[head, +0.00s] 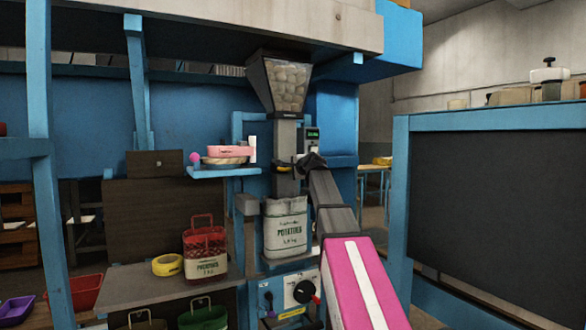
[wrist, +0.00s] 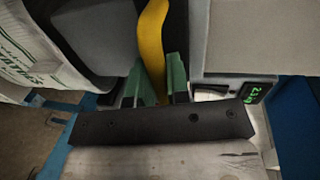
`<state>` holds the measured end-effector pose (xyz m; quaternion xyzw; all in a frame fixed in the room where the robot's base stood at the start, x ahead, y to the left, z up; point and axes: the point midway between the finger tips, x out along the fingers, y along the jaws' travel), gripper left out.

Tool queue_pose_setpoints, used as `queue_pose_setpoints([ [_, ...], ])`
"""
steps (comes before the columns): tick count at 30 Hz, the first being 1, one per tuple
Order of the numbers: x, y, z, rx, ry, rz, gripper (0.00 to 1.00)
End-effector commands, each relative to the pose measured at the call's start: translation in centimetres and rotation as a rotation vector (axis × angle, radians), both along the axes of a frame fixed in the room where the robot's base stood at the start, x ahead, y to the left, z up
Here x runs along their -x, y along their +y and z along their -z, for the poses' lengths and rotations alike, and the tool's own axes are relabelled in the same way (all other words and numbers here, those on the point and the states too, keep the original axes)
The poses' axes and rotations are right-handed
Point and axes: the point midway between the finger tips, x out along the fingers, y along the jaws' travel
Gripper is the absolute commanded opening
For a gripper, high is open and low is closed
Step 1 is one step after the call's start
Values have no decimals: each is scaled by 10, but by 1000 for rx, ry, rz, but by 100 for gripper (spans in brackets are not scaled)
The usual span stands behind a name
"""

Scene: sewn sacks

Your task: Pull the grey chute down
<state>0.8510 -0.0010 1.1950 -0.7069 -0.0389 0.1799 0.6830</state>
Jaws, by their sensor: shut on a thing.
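The grey chute (head: 286,138) hangs upright below the hopper (head: 278,88), which is full of potatoes. A yellow handle (head: 283,168) crosses the front of the chute; it also shows in the wrist view (wrist: 151,35). My gripper (head: 300,164) reaches in from the right. In the wrist view its green fingertips (wrist: 156,80) are shut on the yellow handle. A white potato sack (head: 286,230) stands upright under the chute and shows at the left of the wrist view (wrist: 35,55). I cannot tell whether the chute's lower end is inside the sack mouth.
A green-lit display (head: 313,134) is right of the chute. A control panel (head: 295,293) with a dial is below the sack. A shelf at left holds a pink-topped scale (head: 227,152). A red net sack (head: 205,248) and yellow tape roll (head: 167,265) sit on the bench.

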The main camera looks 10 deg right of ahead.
Motion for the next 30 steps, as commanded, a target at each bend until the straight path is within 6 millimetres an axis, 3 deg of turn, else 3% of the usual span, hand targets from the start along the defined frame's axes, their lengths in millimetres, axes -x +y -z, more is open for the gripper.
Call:
queue_pose_setpoints([
  [5,2,0,7,7,15,-4,0],
  [6,2,0,7,8,15,-3,30],
  [7,2,0,7,7,14,-3,39],
  [8,2,0,6,7,13,-3,42],
  [20,6,-1,3,5,9,-1,42],
  [30,51,-15,-5,4,8,-1,42],
])
